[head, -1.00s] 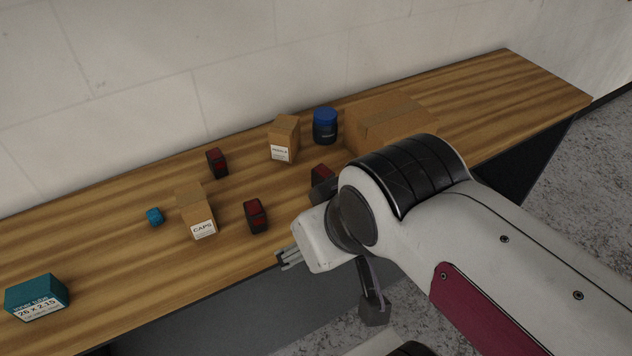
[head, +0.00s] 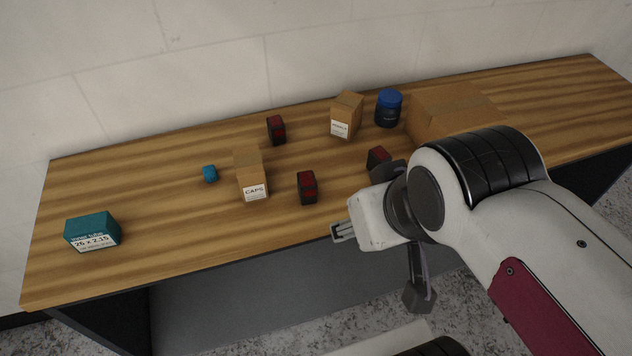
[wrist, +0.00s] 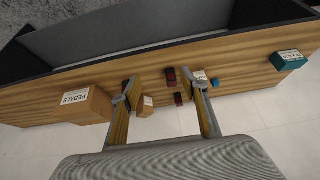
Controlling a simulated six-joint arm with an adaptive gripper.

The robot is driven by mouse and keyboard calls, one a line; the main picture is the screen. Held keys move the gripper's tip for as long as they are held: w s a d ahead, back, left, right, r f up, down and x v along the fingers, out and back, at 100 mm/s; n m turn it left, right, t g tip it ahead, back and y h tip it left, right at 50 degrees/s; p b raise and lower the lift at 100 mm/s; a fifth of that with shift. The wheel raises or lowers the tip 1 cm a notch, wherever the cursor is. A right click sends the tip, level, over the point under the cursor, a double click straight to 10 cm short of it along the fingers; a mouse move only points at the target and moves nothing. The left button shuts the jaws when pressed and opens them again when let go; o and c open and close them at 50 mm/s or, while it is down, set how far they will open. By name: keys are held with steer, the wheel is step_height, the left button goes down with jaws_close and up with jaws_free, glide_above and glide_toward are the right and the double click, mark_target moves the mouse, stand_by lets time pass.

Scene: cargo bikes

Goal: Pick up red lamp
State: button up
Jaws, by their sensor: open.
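Three dark lamps with red faces stand on the wooden table. One red lamp (head: 307,187) is near the front edge, right of the CAPS box. A second red lamp (head: 276,130) stands farther back. A third red lamp (head: 378,158) is partly hidden behind my wrist. My gripper (head: 343,231) is open and empty at the table's front edge, right of and nearer than the first lamp. In the wrist view, my gripper (wrist: 165,88) has its fingers spread, with dark red lamps (wrist: 170,75) showing between them at a distance.
A CAPS box (head: 252,180), a small blue item (head: 209,173), a teal box (head: 92,233), a tan box (head: 346,115), a blue-lidded jar (head: 389,108) and a large carton (head: 455,110) stand on the table. The wall is behind.

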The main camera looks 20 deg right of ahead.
steer(key=shift+w+f+g, duration=0.65)
steer(key=shift+f+g, duration=0.15)
steer(key=shift+f, duration=0.6)
glide_toward(310, 184)
steer(key=shift+m, duration=0.3)
steer(key=x, duration=0.3)
steer(key=s+x, duration=0.1)
steer(key=x, duration=0.1)
steer(key=shift+w+f, duration=0.1)
steer(key=shift+f, duration=0.15)
steer(key=shift+w+r+t, duration=0.15)
steer(key=shift+w+t, duration=0.15)
steer(key=shift+x, duration=1.25)
